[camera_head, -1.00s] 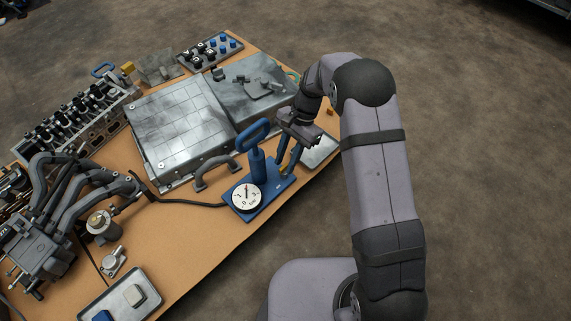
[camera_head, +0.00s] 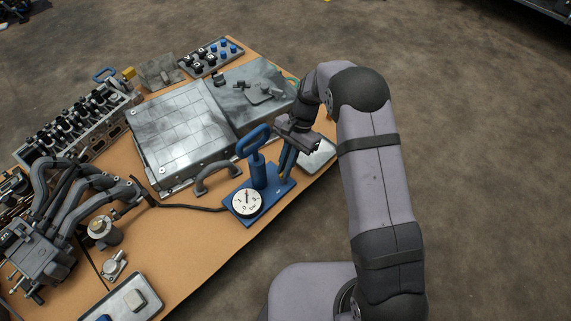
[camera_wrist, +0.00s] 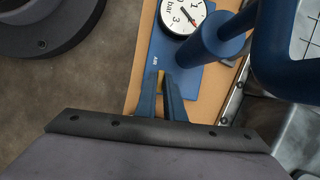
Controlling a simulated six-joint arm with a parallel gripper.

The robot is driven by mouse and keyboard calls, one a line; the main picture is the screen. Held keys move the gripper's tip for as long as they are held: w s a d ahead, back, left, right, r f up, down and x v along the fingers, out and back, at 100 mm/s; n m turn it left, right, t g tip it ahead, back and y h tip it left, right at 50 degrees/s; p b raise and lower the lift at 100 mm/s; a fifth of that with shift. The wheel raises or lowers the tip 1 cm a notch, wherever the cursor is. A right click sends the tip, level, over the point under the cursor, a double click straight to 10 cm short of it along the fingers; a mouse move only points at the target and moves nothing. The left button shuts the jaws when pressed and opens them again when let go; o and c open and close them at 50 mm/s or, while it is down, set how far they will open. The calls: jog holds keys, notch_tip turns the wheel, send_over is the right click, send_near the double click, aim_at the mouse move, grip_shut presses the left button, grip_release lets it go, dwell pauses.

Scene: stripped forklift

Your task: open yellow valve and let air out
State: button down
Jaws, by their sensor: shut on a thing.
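The blue hand pump (camera_head: 258,170) stands upright on its blue base plate (camera_head: 270,203), with a loop handle on top. Its round white gauge (camera_head: 245,203) is at the front of the plate and also shows in the wrist view (camera_wrist: 187,14). My gripper (camera_wrist: 167,78) points down at the plate, beside the pump cylinder. Its two blue fingers are shut on the small yellow valve (camera_wrist: 161,76), which is mostly hidden between them. In the head view my gripper (camera_head: 284,178) is at the right end of the plate.
A black hose (camera_head: 190,206) runs left from the pump. A grey handle (camera_head: 216,176) and large metal box (camera_head: 180,125) lie behind. A small tray (camera_head: 317,153) is right of the gripper, near the table edge. Engine parts fill the left side.

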jog(key=n+p, duration=0.1)
jog(key=p, duration=0.1)
jog(key=n+p, duration=0.1)
jog(key=shift+r+n+g+h+p, duration=0.25)
jog(key=shift+n+g+h+p, duration=0.05)
jog(key=shift+n+h+p, duration=0.1)
jog(key=shift+a+f+n+g+h+p, duration=0.15)
jog(key=shift+n+h+p, duration=0.2)
jog(key=shift+n+p, duration=0.45)
jog(key=shift+f+n+g+h+p, duration=0.15)
jog(key=shift+n+h+p, duration=0.25)
jog(key=shift+n, duration=0.7)
jog(key=shift+w+r, duration=0.1)
jog(key=c, duration=1.9)
grip_release()
jog(key=shift+o, duration=0.2)
jog(key=p+v, duration=0.3)
jog(key=v, duration=0.4)
jog(key=shift+r, duration=0.15)
